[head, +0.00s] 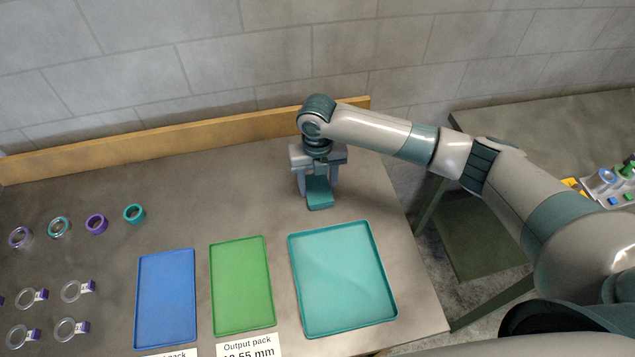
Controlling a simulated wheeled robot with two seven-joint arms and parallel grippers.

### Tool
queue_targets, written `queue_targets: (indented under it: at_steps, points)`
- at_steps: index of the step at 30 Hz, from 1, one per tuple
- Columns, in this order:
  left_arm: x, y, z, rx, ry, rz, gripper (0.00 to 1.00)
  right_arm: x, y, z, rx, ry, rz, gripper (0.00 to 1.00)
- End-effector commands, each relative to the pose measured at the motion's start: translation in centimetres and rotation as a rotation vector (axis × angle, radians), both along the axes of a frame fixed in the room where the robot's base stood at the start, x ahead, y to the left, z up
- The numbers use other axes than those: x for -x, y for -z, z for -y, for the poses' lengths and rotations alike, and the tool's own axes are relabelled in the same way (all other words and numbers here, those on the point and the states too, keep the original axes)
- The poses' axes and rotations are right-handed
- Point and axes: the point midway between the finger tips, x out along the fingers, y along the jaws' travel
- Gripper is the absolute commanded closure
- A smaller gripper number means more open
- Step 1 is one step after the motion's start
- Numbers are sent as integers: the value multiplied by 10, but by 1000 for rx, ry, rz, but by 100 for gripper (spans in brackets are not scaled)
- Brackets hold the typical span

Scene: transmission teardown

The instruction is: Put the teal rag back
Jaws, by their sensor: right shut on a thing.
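The teal rag (319,193) is a small folded block at the back right of the bench. My right gripper (317,180) points down and is shut on the rag, with one finger on each side. I cannot tell whether the rag touches the bench top. A large teal tray (343,279) lies empty in front of the gripper, nearer to me. My left gripper is not in view.
An empty green tray (241,286) and an empty blue tray (166,298) lie left of the teal tray. Several rings, some teal (134,213) and some purple (97,224), lie at the left. A wooden rail (200,137) edges the back. A second table (540,125) stands right.

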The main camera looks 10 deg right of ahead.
Motion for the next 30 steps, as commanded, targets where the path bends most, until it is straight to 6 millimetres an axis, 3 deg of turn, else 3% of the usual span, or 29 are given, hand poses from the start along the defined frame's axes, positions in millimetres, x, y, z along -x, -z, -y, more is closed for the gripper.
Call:
queue_targets:
  at_steps: [2, 3, 5, 6, 20, 30]
  points:
    - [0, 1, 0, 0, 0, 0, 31, 0, 2, 0, 0, 0, 0, 70]
    - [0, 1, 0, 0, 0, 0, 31, 0, 3, 0, 0, 0, 0, 47]
    - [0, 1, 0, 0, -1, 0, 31, 0, 2, 0, 0, 0, 0, 33]
    - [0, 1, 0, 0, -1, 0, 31, 0, 2, 0, 0, 0, 0, 31]
    - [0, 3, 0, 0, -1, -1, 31, -1, -4, 0, -1, -1, 2, 31]
    - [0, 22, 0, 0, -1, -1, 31, -1, -50, 0, -1, -2, 5, 31]
